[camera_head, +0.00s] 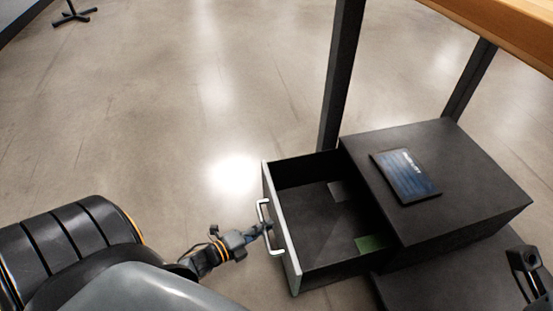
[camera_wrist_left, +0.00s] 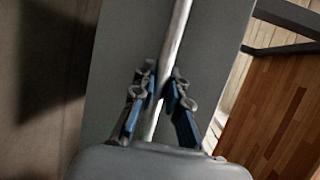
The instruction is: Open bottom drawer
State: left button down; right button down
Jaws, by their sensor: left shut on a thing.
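A black drawer (camera_head: 318,222) with a light grey front (camera_head: 283,238) stands pulled out to the left from a black cabinet (camera_head: 470,180). I look down into it. Its silver bar handle (camera_head: 262,212) is on the front, and the handle also shows as a long bar in the left wrist view (camera_wrist_left: 176,38). My left gripper (camera_head: 264,230) is shut on this handle. In the left wrist view its blue-padded fingers (camera_wrist_left: 160,108) sit on either side of the bar.
A dark blue booklet (camera_head: 405,175) lies on the cabinet top. A green item (camera_head: 370,243) and a small grey item (camera_head: 338,191) lie in the drawer. A wooden tabletop (camera_head: 500,30) on dark legs (camera_head: 341,80) stands above.

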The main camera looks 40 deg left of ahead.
pick_arm(q)
jog(key=shift+s+a, duration=0.25)
jog(key=shift+s, duration=0.05)
jog(key=c, duration=1.6)
grip_release()
jog(key=v, duration=1.2)
